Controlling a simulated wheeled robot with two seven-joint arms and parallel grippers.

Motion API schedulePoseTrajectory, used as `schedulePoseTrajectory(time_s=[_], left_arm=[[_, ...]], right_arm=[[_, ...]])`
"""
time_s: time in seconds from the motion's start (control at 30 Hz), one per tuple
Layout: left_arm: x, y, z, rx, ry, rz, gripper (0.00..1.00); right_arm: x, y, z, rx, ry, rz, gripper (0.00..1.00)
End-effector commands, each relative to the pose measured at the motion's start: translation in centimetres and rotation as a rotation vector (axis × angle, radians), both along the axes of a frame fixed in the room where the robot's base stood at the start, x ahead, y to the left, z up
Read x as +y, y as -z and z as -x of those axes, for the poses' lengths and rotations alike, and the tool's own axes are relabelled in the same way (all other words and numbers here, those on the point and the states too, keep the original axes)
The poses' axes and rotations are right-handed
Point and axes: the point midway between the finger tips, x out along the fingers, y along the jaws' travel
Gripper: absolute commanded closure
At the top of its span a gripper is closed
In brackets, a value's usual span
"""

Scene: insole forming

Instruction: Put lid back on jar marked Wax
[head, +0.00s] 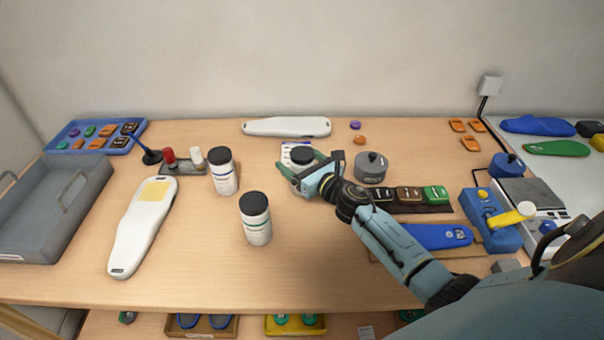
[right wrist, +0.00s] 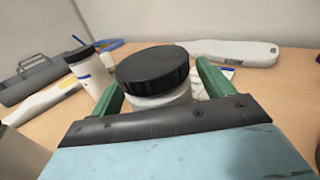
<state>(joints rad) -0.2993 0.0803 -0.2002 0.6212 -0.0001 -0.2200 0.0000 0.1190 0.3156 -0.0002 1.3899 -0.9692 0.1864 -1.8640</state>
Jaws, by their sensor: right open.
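A black lid (head: 302,156) shows between the fingers of my right gripper (head: 300,162). In the right wrist view the black lid (right wrist: 153,68) sits over a whitish round body (right wrist: 163,98), with the green fingers open on either side. I cannot tell whether the fingers touch it. A white jar with blue bands (head: 224,178) and a black top stands left of the gripper. I cannot read any Wax marking. My left gripper is not in view.
A grey knobbed pot (head: 371,168) stands right of the gripper, near a dark strip of colored blocks (head: 408,194). White insole forms (head: 287,127) (head: 142,228) lie at the back and left. A grey tray (head: 78,207) is at far left. The front middle is clear.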

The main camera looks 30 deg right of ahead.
Motion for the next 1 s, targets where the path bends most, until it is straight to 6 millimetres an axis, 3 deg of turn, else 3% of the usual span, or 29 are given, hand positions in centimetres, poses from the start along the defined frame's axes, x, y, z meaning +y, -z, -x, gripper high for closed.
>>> schedulePoseTrajectory(time_s=[0.4, 0.83, 1.0], left_arm=[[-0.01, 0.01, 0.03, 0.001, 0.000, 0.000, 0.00], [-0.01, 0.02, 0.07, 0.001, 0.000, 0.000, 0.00], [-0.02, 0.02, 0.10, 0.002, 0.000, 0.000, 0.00]], right_arm=[[0.09, 0.03, -0.36, 0.000, -0.001, -0.001, 0.20], [0.07, 0.04, -0.34, 0.001, -0.001, -0.001, 0.76], [0.07, -0.08, -0.37, -0.002, -0.001, 0.000, 0.77]])
